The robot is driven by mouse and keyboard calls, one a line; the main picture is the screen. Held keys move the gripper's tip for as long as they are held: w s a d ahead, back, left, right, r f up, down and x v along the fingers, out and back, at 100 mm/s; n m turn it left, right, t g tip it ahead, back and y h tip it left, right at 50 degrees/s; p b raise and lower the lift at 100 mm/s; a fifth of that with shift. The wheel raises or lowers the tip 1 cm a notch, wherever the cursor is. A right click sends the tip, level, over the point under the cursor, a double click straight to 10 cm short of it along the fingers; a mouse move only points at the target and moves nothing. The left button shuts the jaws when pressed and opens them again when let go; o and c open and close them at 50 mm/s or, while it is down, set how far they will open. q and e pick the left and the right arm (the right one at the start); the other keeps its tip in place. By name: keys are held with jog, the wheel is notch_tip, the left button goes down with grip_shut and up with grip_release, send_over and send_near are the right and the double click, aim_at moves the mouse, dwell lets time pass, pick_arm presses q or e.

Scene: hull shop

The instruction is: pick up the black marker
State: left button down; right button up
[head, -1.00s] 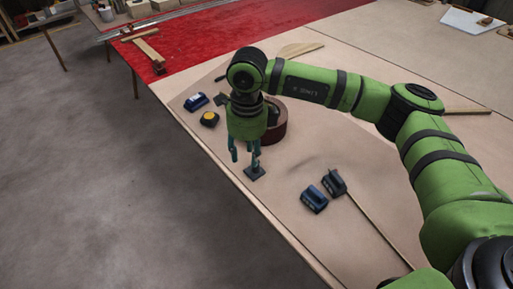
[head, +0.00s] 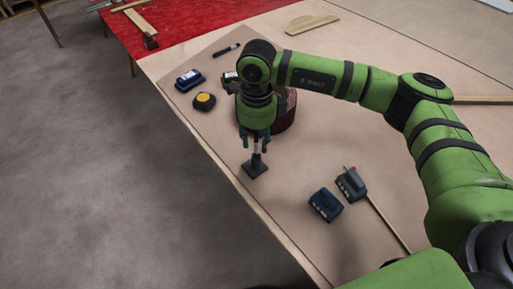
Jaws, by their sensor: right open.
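The black marker (head: 226,49) lies on the brown sheet on the table, at the upper left, beyond my right wrist. It is dark with a pale band and is fully in sight. My right gripper (head: 254,147) points down, nearer than the marker and apart from it. It is open, with its fingers around or just above the upright stem of a small tool with a square black base (head: 256,168). I cannot tell whether they touch it. My left gripper is not in view.
A blue-grey device (head: 189,80) and a yellow-and-black tape measure (head: 204,102) lie left of my wrist. A brown round object (head: 284,112) stands partly hidden behind it. A blue battery-like block (head: 326,205) and a dark tool (head: 351,184) lie nearer. The table's left edge is close.

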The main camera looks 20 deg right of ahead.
aim_at(256, 150)
notch_tip(256, 150, down, 4)
jog(key=shift+r+p, duration=0.15)
jog(key=shift+p, duration=0.5)
jog(key=shift+f, duration=0.55)
grip_shut()
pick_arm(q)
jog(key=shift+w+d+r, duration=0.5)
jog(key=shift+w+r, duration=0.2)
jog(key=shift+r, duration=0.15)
pick_arm(e)
jog(key=shift+r, duration=0.15)
